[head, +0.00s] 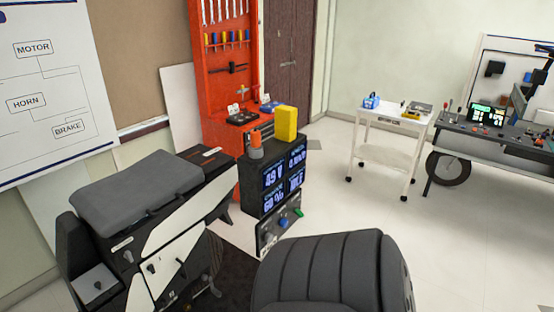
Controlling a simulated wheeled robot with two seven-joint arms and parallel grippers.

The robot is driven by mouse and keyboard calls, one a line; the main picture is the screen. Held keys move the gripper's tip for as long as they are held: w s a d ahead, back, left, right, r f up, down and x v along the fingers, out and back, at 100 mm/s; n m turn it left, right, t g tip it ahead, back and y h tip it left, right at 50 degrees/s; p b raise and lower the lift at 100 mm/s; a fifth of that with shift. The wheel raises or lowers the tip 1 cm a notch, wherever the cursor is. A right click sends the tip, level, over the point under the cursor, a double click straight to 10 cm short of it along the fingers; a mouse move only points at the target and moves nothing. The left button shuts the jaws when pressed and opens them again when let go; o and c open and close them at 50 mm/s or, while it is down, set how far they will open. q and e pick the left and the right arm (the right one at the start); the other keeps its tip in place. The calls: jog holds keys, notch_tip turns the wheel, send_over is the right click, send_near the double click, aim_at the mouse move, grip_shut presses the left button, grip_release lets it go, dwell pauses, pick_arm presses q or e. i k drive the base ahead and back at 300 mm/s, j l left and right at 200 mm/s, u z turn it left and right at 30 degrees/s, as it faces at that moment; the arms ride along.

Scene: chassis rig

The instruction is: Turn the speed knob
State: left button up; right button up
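A black display unit (252,190) stands in the middle of the head view, with lit blue-white readouts including 49 V and 60 %. A control panel (262,249) at its foot carries a grey knob (268,237), a blue knob (283,222) and a green knob (298,212). Their labels are too small to read, so I cannot tell which is the speed knob. Smaller knobs also show on the black and white rig at the left, one on its side (151,268) and one on its front box (98,285). Neither of my grippers is in view.
A yellow block (286,123) and an orange-topped cylinder (256,146) stand on the display unit. A black padded seat (325,272) fills the bottom middle, close to the panel. A white cart (391,122) and a grey workbench (485,144) stand right; floor between is clear.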

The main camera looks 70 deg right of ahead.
aim_at(268, 238)
jog(key=k+l+z, duration=0.25)
jog(key=k, duration=0.25)
jog(key=k+l+z, duration=0.3)
jog(key=l, duration=0.3)
jog(key=k+z, duration=0.1)
jog(key=z, duration=0.95)
jog(key=l, duration=0.25)
